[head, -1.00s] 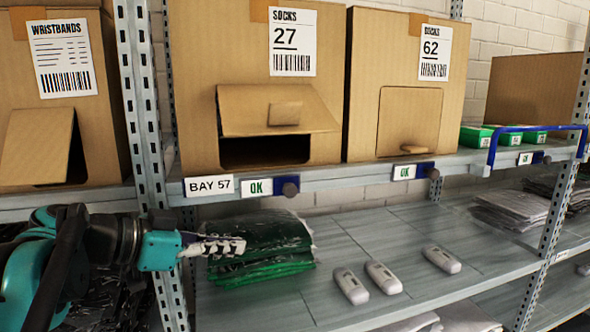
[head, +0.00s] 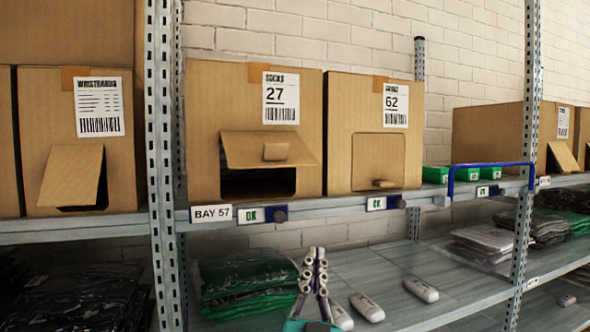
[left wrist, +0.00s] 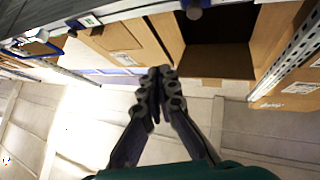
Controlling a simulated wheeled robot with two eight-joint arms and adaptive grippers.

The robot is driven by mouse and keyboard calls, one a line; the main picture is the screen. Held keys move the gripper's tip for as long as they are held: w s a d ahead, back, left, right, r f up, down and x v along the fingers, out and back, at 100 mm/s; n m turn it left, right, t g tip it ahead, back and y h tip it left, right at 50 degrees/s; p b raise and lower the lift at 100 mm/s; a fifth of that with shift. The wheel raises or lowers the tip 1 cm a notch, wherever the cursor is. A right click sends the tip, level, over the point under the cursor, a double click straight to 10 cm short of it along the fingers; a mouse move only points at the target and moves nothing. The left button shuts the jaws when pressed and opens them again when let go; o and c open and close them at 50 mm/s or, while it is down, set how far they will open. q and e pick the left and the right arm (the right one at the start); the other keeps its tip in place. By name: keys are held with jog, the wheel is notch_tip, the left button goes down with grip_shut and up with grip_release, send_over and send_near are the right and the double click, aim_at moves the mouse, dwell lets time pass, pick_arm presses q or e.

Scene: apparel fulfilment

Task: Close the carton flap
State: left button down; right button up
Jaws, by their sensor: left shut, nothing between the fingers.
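The carton labelled socks 27 (head: 213,110) stands on the upper shelf. Its flap (head: 268,149) hangs out over a dark opening (head: 258,183) and has a small tab. To its right, the socks 62 carton (head: 345,115) has its flap (head: 378,163) flush with its front. My left gripper (head: 314,252) is shut and empty, below and in front of the shelf edge, apart from the cartons. In the left wrist view its fingertips (left wrist: 160,72) are together, and a dark carton opening (left wrist: 216,58) shows beyond them. My right gripper is not in view.
A wristbands carton (head: 35,130) with a tilted flap stands left of the metal upright (head: 161,160). Knobs (head: 281,213) stick out from the shelf edge. Green boxes (head: 480,173) and a blue rail (head: 490,165) are at right. Bagged garments (head: 225,285) and grey devices (head: 420,290) lie on the lower shelf.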

aim_at(297, 161)
pick_arm(q)
jog(key=s+r+n+t+y+p, duration=0.1)
jog(key=s+r+n+y+p, duration=0.35)
jog(key=r+n+y, duration=0.65)
jog(key=w+a+r+p, duration=0.1)
jog(key=w, duration=0.1)
jog(key=w+r+m+y+p, duration=0.1)
jog(key=w+r, duration=0.1)
jog(key=w, duration=0.1)
jog(key=w+a+r+m+p, duration=0.1)
jog(key=w+r+p, duration=0.1)
jog(key=w, duration=0.1)
jog(key=shift+w+a+r+y, duration=0.1)
jog(key=shift+a+r+y, duration=0.15)
jog(key=shift+a+y, duration=0.15)
jog(key=shift+w+f, duration=0.2)
jog(key=shift+f, duration=0.35)
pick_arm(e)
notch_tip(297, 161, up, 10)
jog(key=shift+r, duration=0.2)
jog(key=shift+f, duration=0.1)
